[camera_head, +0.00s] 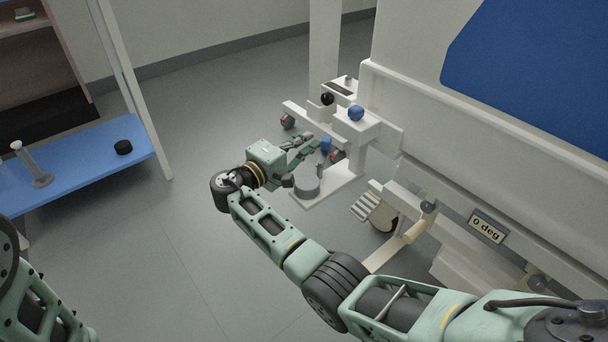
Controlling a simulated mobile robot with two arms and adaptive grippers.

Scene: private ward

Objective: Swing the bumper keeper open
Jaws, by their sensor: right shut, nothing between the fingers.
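My right gripper (312,142) is shut and empty, low beside the bed's end assembly. Its fingertips are close to a small blue part (326,145) on the assembly; whether they touch it I cannot tell. A dark roller with a red mark (287,121) sits at the end of a pale bar (305,112), beyond the gripper. A blue knob (356,113) and a black ball knob (327,99) sit above. Which part is the bumper keeper I cannot tell for sure. Only links of my left arm show at lower left; its gripper is out of view.
The pale bed frame (480,130) fills the right side, with a "0 deg" plate (486,227) and a stepped pedal (366,206) below. A grey cylinder (307,187) stands on a pale base under the gripper. Floor between is clear.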

